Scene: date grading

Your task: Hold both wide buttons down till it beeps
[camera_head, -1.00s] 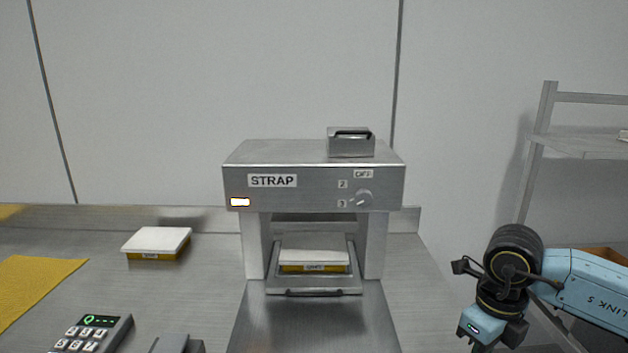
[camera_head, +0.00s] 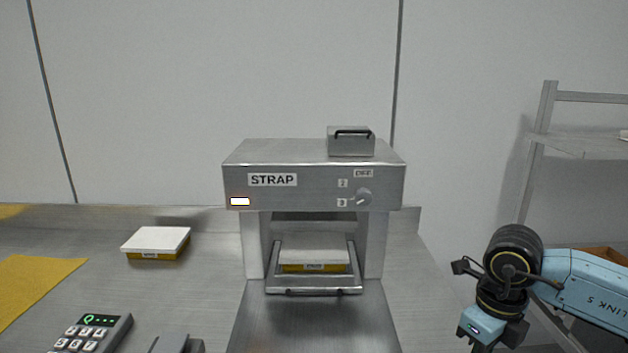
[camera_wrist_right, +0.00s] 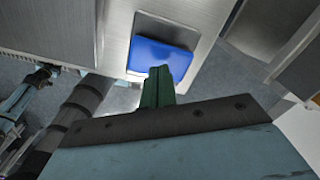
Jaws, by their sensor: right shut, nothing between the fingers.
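The machine labelled STRAP (camera_head: 313,188) stands on the bench with a lit lamp (camera_head: 240,202) at its front left. A white-topped yellow box (camera_head: 313,266) sits in its opening. One wide blue button (camera_wrist_right: 160,58) shows in the right wrist view, on a grey metal panel. My right gripper (camera_wrist_right: 159,74) is shut and empty; its green fingertips overlap the button's near edge. I cannot tell whether they press it. In the head view only my right arm shows, at the lower right. The second wide button and my left gripper are not in view.
A second white-topped box (camera_head: 157,241) lies left of the machine, beside a yellow mat (camera_head: 35,284). A keypad device (camera_head: 92,333) is at the bench front. A small metal box (camera_head: 351,144) sits on the machine. A grey shelf rack (camera_head: 575,145) stands at right.

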